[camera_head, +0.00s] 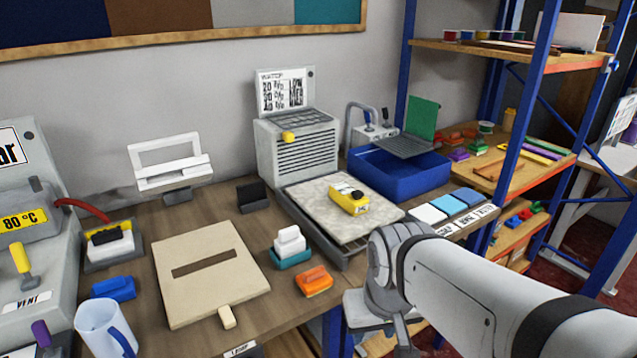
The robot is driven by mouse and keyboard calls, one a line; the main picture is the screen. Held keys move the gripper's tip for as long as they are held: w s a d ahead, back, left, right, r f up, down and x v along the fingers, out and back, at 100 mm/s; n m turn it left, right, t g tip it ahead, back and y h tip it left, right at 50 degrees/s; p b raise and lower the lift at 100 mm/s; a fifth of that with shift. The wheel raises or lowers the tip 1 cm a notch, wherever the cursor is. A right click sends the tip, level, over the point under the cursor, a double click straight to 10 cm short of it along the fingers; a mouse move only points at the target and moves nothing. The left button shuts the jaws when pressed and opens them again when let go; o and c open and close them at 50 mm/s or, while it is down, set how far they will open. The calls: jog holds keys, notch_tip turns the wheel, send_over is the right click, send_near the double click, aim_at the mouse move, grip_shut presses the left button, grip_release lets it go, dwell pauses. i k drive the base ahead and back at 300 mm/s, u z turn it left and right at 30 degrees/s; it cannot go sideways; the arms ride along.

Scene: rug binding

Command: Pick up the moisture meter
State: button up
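A yellow handheld device with a dark top, which looks like the moisture meter (349,201), lies on a pale rug piece (312,195). The rug piece rests on a dark grey tray (321,243) in front of a grey vented unit. My arm reaches in from the lower right, and its wrist is to the right of and nearer than the meter, apart from it. My gripper lies at or below the wrist near the bottom edge; its fingertips cannot be made out.
An orange block (314,281) and a teal-based white block (290,246) sit left of my wrist. A blue basin (399,178) stands behind the meter. Coloured tiles (449,205) lie to its right. A beige board (210,275) covers the left bench. A blue-framed shelf rises at right.

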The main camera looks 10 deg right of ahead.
aim_at(340, 192)
jog(key=u, duration=3.4)
jog(key=k, duration=1.6)
jog(key=z, duration=2.05)
jog(key=i, duration=0.45)
